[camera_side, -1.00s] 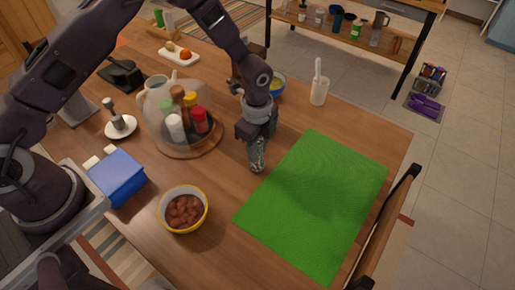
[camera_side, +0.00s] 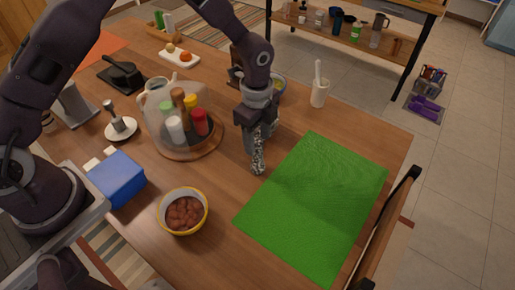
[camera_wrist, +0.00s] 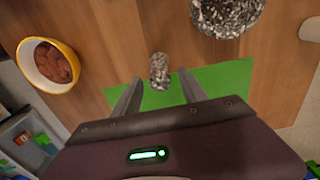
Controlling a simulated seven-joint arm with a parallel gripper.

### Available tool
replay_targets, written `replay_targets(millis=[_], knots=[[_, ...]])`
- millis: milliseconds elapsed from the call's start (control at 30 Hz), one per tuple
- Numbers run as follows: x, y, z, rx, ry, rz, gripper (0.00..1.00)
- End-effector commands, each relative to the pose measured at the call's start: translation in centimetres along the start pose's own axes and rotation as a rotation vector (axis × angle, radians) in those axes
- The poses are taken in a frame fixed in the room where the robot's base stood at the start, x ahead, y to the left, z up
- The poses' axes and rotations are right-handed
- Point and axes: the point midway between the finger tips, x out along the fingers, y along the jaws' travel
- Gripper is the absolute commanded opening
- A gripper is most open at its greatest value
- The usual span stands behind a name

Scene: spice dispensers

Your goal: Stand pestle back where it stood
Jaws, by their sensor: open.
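The pestle (camera_side: 257,160), a speckled grey stone rod, appears to stand upright on the wooden table beside the green mat's upper left edge. In the wrist view the pestle (camera_wrist: 159,72) shows between and just beyond the two finger tips, with gaps on both sides. My gripper (camera_side: 256,146) is open above and around the pestle's upper part; its fingers also show in the wrist view (camera_wrist: 160,77). A speckled stone mortar (camera_wrist: 226,16) is at the top of the wrist view, apart from the pestle. In the side view my gripper mostly hides that area.
The green mat (camera_side: 315,205) lies flat to the right. A yellow-rimmed bowl (camera_side: 183,212) of brown pieces, a blue box (camera_side: 117,177) and a spice tray (camera_side: 190,152) with several dispensers stand left. A utensil cup (camera_side: 319,93) stands behind.

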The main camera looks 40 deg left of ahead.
Motion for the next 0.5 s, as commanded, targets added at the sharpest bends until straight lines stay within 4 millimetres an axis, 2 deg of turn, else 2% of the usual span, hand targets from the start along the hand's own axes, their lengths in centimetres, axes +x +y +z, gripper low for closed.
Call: replay_targets(millis=[100,200,333,500], knots=[[-3.2,-0.1,0.0,-0.001,0.001,-0.004,0.5],[-5.2,0.0,0.0,-0.001,0.001,-0.002,0.5],[-6.6,0.0,0.0,-0.001,0.0,-0.001,0.5],[-6.9,0.1,0.0,0.0,0.0,0.001,0.5]])
